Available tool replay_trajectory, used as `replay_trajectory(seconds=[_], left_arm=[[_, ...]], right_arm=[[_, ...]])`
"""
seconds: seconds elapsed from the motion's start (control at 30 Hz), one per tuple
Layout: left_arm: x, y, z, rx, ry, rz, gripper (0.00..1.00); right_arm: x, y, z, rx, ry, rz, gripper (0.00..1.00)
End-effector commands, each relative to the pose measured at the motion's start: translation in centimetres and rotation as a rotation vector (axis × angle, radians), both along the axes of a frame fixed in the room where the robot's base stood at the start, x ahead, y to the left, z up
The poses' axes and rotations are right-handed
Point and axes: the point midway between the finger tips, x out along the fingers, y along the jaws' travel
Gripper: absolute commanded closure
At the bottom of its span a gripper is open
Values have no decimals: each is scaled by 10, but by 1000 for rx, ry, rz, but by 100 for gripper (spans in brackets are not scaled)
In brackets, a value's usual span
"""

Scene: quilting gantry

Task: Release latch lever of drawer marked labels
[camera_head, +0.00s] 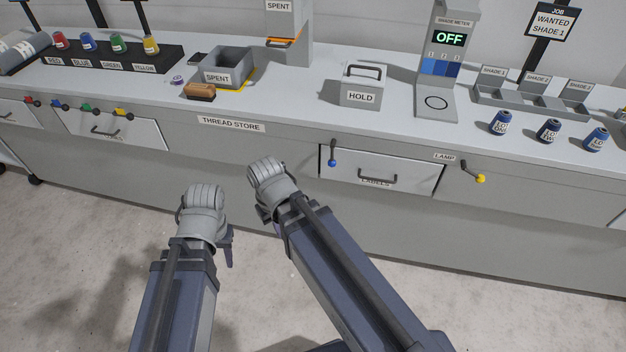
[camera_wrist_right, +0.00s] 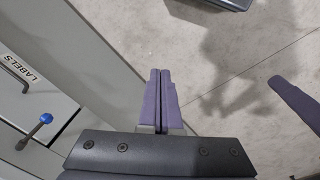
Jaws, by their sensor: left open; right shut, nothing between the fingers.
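The drawer marked LABELS (camera_head: 412,174) is in the cabinet front, right of centre in the head view, and looks closed. Its latch lever (camera_head: 332,154) has a blue knob and hangs down at the drawer's upper left corner. The right wrist view shows the lever (camera_wrist_right: 46,119) and the LABELS drawer (camera_wrist_right: 14,100) at left. My right gripper (camera_wrist_right: 160,73) is shut and empty, apart from the lever; in the head view its wrist mostly hides it, left of the drawer. My left gripper (camera_head: 229,256) is open, low and farther left, touching nothing visible.
A lamp lever (camera_head: 480,178) with a yellow knob is right of the drawer. The counter (camera_head: 300,110) above holds a HOLD block (camera_head: 361,97), a shade meter (camera_head: 437,95) and several blue spools. In the right wrist view, a purple finger shows at right. Open floor lies before the cabinet.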

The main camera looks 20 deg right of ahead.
Motion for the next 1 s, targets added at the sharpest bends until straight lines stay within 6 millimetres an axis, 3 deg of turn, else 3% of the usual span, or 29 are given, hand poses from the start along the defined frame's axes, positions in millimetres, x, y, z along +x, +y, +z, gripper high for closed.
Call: replay_trajectory(seconds=[0.03, 0.1, 0.47, 0.67, 0.77, 1.0], left_arm=[[0, 0, -28, 0, 0, 0, 56], [0, 0, -45, 0, 0, 0, 56], [0, 0, -136, 0, 0, 0, 56], [0, 0, -187, 0, 0, 0, 56], [0, 0, -200, 0, 0, 0, 56], [0, 0, -203, 0, 0, 0, 56]], right_arm=[[4, -5, -27, 0, -6, -15, 100], [8, -11, -45, -2, -15, -30, 100], [35, -53, -133, -81, -76, -115, 100], [66, -90, -173, -250, -159, -155, 100], [92, -110, -169, -410, -241, -161, 100], [148, -125, -112, -756, -462, -124, 100]])
